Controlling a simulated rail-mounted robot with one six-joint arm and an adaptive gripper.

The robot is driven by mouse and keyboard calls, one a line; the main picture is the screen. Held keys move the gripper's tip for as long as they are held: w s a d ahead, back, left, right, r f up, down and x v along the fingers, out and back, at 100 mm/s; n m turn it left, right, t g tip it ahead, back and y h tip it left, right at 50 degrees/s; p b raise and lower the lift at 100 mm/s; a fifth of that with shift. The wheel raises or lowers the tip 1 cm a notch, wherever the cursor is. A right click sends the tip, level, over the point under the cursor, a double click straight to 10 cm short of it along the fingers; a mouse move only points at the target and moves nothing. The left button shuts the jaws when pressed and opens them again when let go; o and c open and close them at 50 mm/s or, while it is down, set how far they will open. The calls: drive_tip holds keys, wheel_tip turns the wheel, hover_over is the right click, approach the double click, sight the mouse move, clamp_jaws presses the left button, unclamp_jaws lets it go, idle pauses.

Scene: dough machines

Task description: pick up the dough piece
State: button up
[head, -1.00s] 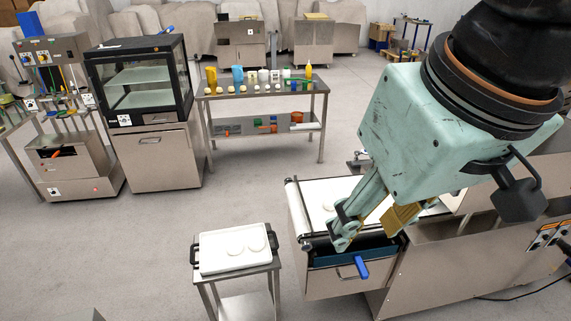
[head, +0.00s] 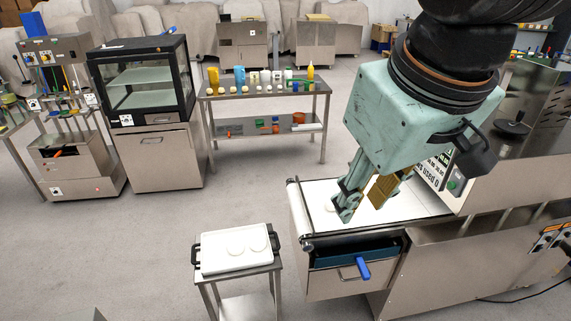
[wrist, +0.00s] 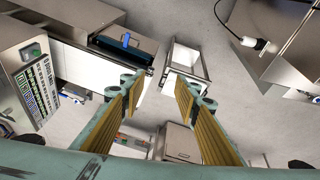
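A pale round dough piece (head: 329,207) lies on the white belt (head: 315,188) of the machine at the right, partly hidden behind my gripper's left finger. Two more flat round dough pieces, one left (head: 235,248) and one right (head: 257,243), lie on a white tray (head: 215,268) on a small stand. My gripper (head: 362,207) hangs over the belt end, just right of the belt dough. In the wrist view my gripper (wrist: 161,90) has its fingers wide apart with nothing between them. I cannot make out the dough in the wrist view.
An open drawer (head: 330,280) with a blue handle (head: 362,268) juts out below the belt. A bench (head: 265,92) with bottles and small items stands behind, beside a glass-fronted cabinet (head: 140,85). Bare floor separates the tray stand from the bench.

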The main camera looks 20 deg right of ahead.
drive_tip(key=w+d+f+n+b, duration=0.1)
drive_tip(key=w+d+f+n, duration=0.2)
drive_tip(key=w+d+f, duration=0.5)
drive_tip(key=w+d+f+n+h, duration=0.1)
drive_tip(key=w+f+n, duration=0.35)
drive_tip(key=w, duration=0.75)
drive_tip(key=w+d+f+n+b, duration=0.1)
drive_tip(key=w+d+f+n, duration=0.1)
drive_tip(key=w+d+f, duration=0.6)
drive_tip(key=w+d+f+n+t, duration=0.1)
drive_tip(key=w+f+n, duration=0.3)
drive_tip(key=w+f, duration=0.6)
drive_tip(key=shift+f+n, duration=0.35)
drive_tip(key=shift+f, duration=0.55)
drive_tip(key=b, duration=0.3)
hover_over(332, 203)
drive_tip(key=s, duration=0.3)
drive_tip(key=shift+f, duration=3.25)
drive_tip(key=shift+w+a+f+b, duration=0.3)
drive_tip(key=shift+w+a+f, duration=0.05)
drive_tip(key=shift+w+f, duration=0.25)
drive_tip(key=shift+f, duration=0.15)
drive_tip(key=shift+b+x, duration=0.65)
drive_tip(key=shift+x, duration=1.8)
